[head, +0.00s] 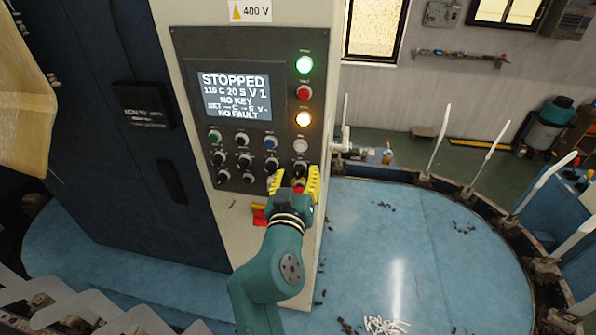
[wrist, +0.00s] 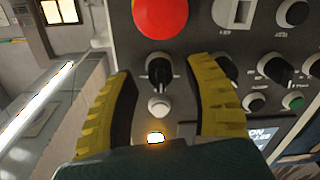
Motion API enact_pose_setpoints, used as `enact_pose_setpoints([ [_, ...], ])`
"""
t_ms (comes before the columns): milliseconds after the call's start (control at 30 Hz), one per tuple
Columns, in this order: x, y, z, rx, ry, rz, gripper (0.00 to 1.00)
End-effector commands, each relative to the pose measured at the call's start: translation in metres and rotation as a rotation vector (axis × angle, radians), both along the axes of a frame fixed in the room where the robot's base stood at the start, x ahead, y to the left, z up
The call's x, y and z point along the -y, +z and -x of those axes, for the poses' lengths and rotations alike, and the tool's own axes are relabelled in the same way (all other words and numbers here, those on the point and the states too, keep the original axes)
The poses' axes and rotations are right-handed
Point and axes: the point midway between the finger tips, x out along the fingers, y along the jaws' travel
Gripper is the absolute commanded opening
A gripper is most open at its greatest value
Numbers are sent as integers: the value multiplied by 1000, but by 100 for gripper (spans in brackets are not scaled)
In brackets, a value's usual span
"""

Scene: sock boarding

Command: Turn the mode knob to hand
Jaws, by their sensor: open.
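The grey control panel (head: 187,55) on the machine carries several black knobs, and their labels are too small to read, so I cannot tell which one is the mode knob. In the wrist view a black knob (wrist: 160,69) with a pale pointer sits between the yellow fingers of my gripper (wrist: 157,78). The fingers stand apart on either side of it, and I cannot tell whether they touch it. In the head view my open gripper (head: 294,182) is at the panel's lower right corner and partly hides the controls there.
The display (head: 235,96) reads STOPPED, NO KEY and NO FAULT. A big red button (wrist: 160,17) is close beside the knob in the wrist view. A lit green lamp (head: 304,64) and a lit amber lamp (head: 303,119) are on the panel's right. The blue round table (head: 380,240) lies to the right.

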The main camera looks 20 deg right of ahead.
Motion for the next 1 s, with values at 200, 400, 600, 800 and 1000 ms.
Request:
enact_pose_setpoints([
  [200, 2, -1, -3, -1, 0, 0, 52],
  [400, 1, -1, -2, -1, 0, 0, 28],
  [600, 1, 0, -2, -1, 0, 0, 0],
  [800, 1, 0, -2, -4, 0, 6, 0],
  [1000, 1, 0, -2, -34, -1, 52, 0],
])
